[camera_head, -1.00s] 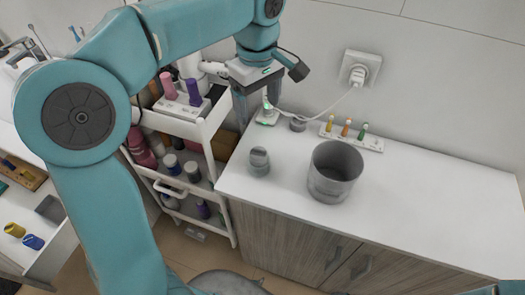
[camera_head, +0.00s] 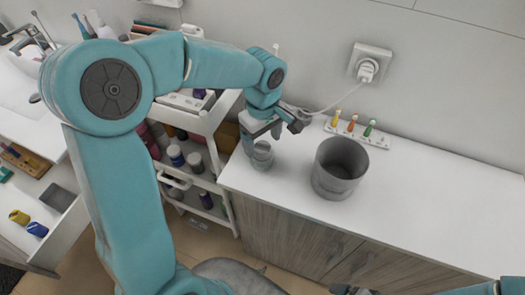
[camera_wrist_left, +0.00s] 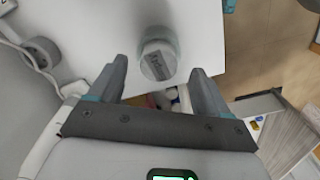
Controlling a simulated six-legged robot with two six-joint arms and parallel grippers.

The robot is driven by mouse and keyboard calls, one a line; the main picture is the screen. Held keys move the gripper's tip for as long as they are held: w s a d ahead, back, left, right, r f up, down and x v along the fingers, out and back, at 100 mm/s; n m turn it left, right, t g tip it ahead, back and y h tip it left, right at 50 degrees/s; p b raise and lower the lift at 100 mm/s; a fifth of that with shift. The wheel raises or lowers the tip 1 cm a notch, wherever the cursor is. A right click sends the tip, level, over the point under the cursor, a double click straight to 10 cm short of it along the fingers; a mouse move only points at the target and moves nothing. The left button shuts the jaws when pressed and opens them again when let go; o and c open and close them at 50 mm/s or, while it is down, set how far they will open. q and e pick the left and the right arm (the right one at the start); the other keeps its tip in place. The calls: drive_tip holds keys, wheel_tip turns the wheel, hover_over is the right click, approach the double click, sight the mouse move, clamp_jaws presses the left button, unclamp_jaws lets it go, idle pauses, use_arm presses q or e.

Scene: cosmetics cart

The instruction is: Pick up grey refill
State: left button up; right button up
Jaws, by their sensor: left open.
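The grey refill (camera_head: 262,156), a small jar with a label on its top, stands on the white counter near its left end. It also shows in the left wrist view (camera_wrist_left: 158,60). My left gripper (camera_head: 256,145) is open just above and behind the jar in the head view. In the left wrist view, its two fingers (camera_wrist_left: 158,72) are apart, with the jar appearing between and beyond their tips. I cannot tell that either finger touches it. A part of my right gripper (camera_head: 352,289) shows at the bottom edge; its jaws are not clear.
A large grey bin (camera_head: 339,168) stands to the right of the jar. A white stand (camera_head: 370,138) with coloured small items and a wall socket (camera_head: 367,63) are behind. A white cart (camera_head: 195,121) with bottles is at left. The counter's right side is clear.

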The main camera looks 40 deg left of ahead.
sight(263, 147)
use_arm(q)
drive_tip(key=shift+w+a+f, duration=0.15)
drive_tip(key=shift+w+f, duration=0.05)
drive_tip(key=shift+f, duration=0.85)
drive_tip(key=shift+s+r, duration=0.1)
drive_tip(key=shift+s, duration=0.2)
drive_tip(key=shift+w, duration=0.3)
drive_tip(key=c, duration=1.1)
drive_tip(key=shift+s, duration=0.2)
drive_tip(key=shift+w+r, duration=0.2)
wheel_tip(263, 147, up, 20)
drive_tip(key=shift+s+f+p, duration=0.15)
drive_tip(key=shift+f+p, duration=0.05)
drive_tip(key=shift+p, duration=0.15)
